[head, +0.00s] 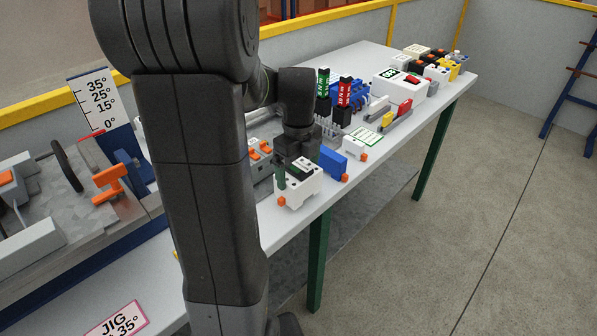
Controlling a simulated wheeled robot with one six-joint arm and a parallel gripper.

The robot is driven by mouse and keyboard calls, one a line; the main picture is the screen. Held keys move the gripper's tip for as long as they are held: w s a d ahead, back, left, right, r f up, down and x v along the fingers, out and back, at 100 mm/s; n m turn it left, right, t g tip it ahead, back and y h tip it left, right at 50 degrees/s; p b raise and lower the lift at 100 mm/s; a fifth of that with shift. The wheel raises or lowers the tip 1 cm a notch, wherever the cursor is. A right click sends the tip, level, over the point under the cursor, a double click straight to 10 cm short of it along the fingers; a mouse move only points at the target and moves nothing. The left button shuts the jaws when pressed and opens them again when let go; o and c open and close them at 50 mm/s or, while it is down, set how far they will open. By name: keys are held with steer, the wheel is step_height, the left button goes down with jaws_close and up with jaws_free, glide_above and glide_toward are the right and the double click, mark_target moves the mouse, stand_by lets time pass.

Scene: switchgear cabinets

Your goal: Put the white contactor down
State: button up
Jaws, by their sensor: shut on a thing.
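The white contactor (299,188), a white block with a dark top and orange parts at its lower corners, is at the front edge of the table in the head view. My gripper (296,172) points down over it and is shut on it, with a dark green finger along its left side. The contactor looks upright. I cannot tell whether its underside touches the table top or hangs just above it. My arm hides part of the table to the left.
A blue block (333,163) and a small white block (355,149) stand close on the right. An orange-and-grey device (260,150) is behind left. Green (323,84) and red (344,92) marked holders stand behind. The white table (432,103) carries several coloured blocks at its far end.

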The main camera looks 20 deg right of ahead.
steer(key=shift+f, duration=0.6)
steer(key=shift+f, duration=0.2)
steer(key=o, duration=0.8)
step_height(320, 180, up, 12)
steer(key=shift+r, duration=0.25)
steer(key=shift+f, duration=0.1)
step_height(320, 180, down, 13)
steer(key=shift+r, duration=1.9)
